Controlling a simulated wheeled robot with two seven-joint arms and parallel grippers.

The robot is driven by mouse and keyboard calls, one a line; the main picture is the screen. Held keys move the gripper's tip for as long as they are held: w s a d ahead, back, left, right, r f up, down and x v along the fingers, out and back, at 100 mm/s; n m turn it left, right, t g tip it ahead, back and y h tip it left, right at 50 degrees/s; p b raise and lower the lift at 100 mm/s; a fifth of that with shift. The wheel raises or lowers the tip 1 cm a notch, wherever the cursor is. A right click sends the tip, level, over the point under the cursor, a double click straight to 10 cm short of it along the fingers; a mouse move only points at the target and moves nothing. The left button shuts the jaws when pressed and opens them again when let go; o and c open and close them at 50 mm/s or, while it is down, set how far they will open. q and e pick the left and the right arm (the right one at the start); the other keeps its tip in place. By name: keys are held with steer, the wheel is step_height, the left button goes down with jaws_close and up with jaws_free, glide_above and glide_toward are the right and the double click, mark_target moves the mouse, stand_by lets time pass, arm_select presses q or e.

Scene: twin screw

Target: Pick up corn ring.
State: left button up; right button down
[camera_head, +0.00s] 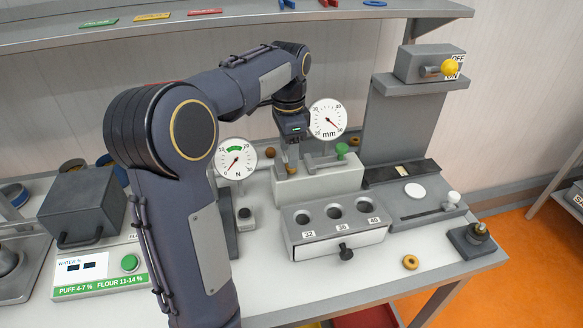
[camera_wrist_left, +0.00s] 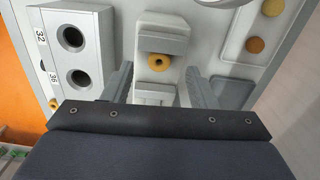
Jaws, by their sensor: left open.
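A yellow corn ring (camera_wrist_left: 158,62) sits in the grey gauge block (camera_head: 318,188), between its two jaw pieces, in the left wrist view. My left gripper (camera_head: 292,160) is above this block in the head view. In the left wrist view its two fingers (camera_wrist_left: 158,86) are apart, one on each side of the ring's line, with nothing held. In the head view the gripper mostly hides this ring. A second yellow ring (camera_head: 410,262) lies on the table near the front right; it also shows in the left wrist view (camera_wrist_left: 53,103). My right gripper is not in view.
A sizing block (camera_head: 336,229) with holes marked 32, 36 and 40 stands in front of the gauge block. Two round dials (camera_head: 236,160) (camera_head: 327,119) flank my gripper. A switch post (camera_head: 413,100) rises at right.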

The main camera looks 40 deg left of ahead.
arm_select(q)
steer(key=shift+w+d+f, duration=0.15)
steer(key=shift+f, duration=1.75)
steer(key=c, duration=0.8)
